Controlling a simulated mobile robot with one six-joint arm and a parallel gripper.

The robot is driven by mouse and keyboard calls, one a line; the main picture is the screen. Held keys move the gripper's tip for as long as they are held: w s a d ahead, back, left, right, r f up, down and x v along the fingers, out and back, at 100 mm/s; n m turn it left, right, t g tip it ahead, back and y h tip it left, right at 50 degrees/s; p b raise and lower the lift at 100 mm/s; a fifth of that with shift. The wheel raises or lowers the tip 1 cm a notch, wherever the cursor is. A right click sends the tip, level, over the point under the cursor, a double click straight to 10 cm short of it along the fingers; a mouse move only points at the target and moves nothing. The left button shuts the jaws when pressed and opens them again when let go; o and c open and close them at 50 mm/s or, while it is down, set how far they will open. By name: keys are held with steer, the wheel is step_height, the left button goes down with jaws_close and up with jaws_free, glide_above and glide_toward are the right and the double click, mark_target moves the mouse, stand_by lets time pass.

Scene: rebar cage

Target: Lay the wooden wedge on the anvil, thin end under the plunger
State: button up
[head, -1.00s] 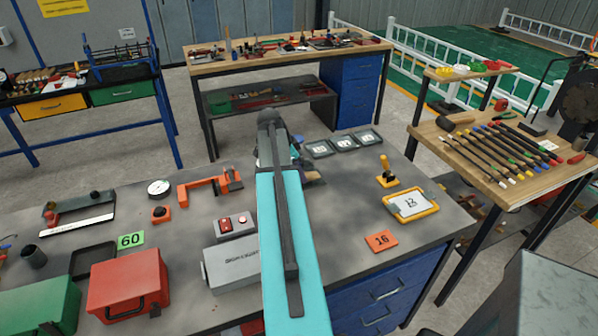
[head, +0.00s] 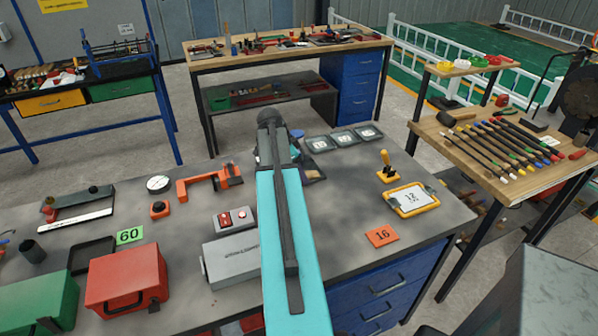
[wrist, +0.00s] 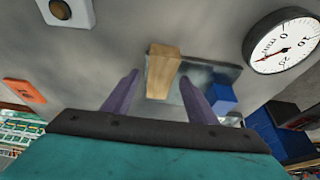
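A wooden wedge (wrist: 162,72) lies over one end of a dark grey flat plate (wrist: 205,76) in the wrist view. My gripper (wrist: 159,77) is open, its two purple fingers on either side of the wedge with a visible gap on each side. The wedge does not appear gripped. A white dial gauge (wrist: 284,40) is at upper right. I cannot make out the anvil or the plunger for certain.
A blue block (wrist: 221,98) is beside the plate. Bench top around the orange 16 tag (head: 381,236) is clear.

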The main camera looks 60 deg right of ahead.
stand_by(0.3)
steer(key=b+v, duration=0.3)
steer(key=v, duration=1.1)
steer(key=shift+s+d+r, duration=0.1)
steer(key=shift+d, duration=0.05)
stand_by(0.4)
steer(key=shift+r+p, duration=1.65)
steer(key=shift+r, duration=1.25)
